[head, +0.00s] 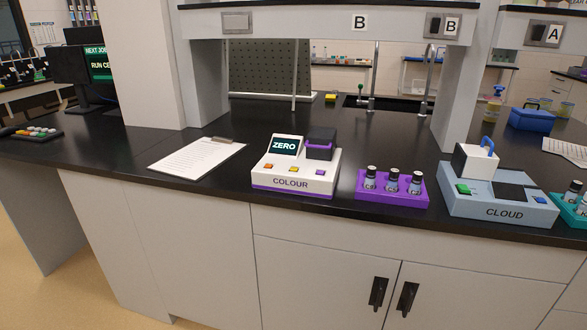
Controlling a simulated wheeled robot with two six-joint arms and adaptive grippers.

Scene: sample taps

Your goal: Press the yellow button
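A white device labelled COLOUR (290,186) with a purple base stands near the front edge of the black bench. A small yellow button (294,170) sits in the middle of its front panel. An orange button is to its left and a purple button to its right. Behind the buttons are a screen (284,145) reading ZERO and a black lidded block (321,143). Neither of my grippers shows in the head view.
A purple rack (392,189) with 3 vials stands right of the device. A blue-grey CLOUD device (499,203) is further right. A clipboard (198,157) lies to the left. Shelf posts (161,65) rise from the bench. A yellow item (330,98) lies near the sink.

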